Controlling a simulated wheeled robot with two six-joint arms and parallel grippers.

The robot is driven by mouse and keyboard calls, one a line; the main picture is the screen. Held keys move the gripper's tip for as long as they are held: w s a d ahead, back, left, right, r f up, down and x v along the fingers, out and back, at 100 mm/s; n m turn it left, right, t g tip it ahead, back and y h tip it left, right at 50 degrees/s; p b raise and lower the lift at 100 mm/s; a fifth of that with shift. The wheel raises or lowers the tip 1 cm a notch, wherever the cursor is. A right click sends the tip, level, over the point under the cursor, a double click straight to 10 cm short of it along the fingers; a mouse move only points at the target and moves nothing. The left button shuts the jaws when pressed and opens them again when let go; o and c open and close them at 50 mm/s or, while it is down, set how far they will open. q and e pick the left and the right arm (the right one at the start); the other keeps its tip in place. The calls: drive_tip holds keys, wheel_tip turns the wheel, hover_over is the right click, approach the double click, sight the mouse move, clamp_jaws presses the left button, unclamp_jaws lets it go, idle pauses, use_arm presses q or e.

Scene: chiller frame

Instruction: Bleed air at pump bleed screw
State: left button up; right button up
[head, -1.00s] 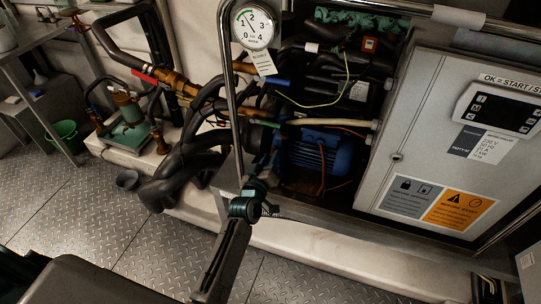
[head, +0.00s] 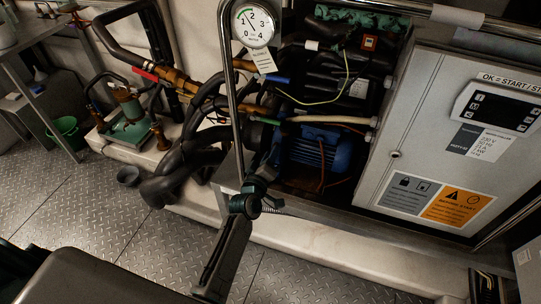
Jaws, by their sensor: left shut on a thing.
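The pump with its blue finned motor (head: 313,152) sits low inside the open chiller frame. My left gripper (head: 268,166) reaches up to the dark pump end, left of the motor, beside the vertical rail. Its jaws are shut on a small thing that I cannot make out. The bleed screw cannot be told apart from the dark parts there. My right gripper is not in view.
A grey control cabinet (head: 440,140) with a display stands close on the right. The bent metal rail (head: 230,95) and black insulated pipes (head: 185,180) crowd the left. A dark bucket (head: 128,175) and a green bucket (head: 67,132) stand on the left.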

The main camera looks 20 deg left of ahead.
use_arm(q)
drive_tip(key=o, duration=1)
drive_tip(key=shift+s, duration=0.1)
drive_tip(key=shift+s+a+b, duration=0.2)
drive_tip(key=shift+s+b, duration=1.15)
drive_tip(key=shift+s, duration=3.95)
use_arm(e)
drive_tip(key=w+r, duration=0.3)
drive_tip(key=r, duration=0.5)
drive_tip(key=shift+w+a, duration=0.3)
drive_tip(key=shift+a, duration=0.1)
